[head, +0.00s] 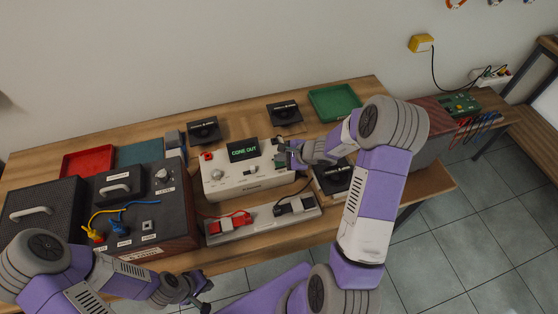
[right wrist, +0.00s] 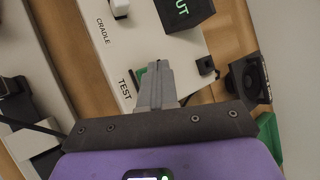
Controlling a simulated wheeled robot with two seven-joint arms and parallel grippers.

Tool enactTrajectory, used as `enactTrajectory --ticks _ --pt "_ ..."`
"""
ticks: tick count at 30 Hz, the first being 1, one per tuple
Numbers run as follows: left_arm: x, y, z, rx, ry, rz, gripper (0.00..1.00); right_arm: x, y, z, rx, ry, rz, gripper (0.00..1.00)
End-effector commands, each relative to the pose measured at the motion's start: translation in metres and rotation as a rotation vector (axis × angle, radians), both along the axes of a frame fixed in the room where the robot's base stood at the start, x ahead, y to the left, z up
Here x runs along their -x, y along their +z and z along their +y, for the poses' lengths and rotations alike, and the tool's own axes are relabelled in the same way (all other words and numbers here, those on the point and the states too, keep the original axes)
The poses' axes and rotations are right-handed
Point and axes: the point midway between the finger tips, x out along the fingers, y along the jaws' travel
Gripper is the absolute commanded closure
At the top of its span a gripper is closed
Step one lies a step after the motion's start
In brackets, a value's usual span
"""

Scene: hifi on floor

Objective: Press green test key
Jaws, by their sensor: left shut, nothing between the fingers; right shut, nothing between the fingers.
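The white tester box (head: 245,184) stands in the middle of the bench, and its dark display (head: 243,149) reads "CORE OUT" in green. In the right wrist view, a sliver of the green test key (right wrist: 143,76) shows beside the word TEST on the white panel (right wrist: 160,45). My right gripper (right wrist: 156,68) is shut and empty, its tips at the key and hiding most of it. I cannot tell whether they touch it. In the head view, my right gripper (head: 284,152) is at the box's right end. My left gripper (head: 204,294) is shut and empty near the front edge.
A grey cradle strip (head: 262,222) with red and black parts lies before the box. A dark unit with yellow and blue leads (head: 155,215) stands left. Red (head: 88,162) and green (head: 335,102) trays and black square pieces (head: 204,131) lie behind.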

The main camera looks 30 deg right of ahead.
Motion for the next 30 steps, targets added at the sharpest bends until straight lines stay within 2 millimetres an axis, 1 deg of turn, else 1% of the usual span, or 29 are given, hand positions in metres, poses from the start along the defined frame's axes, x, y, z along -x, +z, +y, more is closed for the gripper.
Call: enactTrajectory --ticks 7,17,27,30 --pt "0.0 -0.004 0.0 0.0 0.0 0.0 1.0 0.0 -0.003 0.0 0.001 0.0 0.001 1.0" --pt "0.0 -0.002 0.0 0.0 0.0 0.0 1.0 0.0 -0.002 0.0 0.0 -0.001 0.002 1.0" --pt "0.0 0.009 0.0 0.0 0.0 0.0 1.0 0.0 0.015 0.0 0.0 -0.001 0.001 1.0" --pt "0.0 0.01 0.0 0.0 0.0 0.0 1.0 0.0 0.017 0.0 0.001 0.0 0.001 1.0"
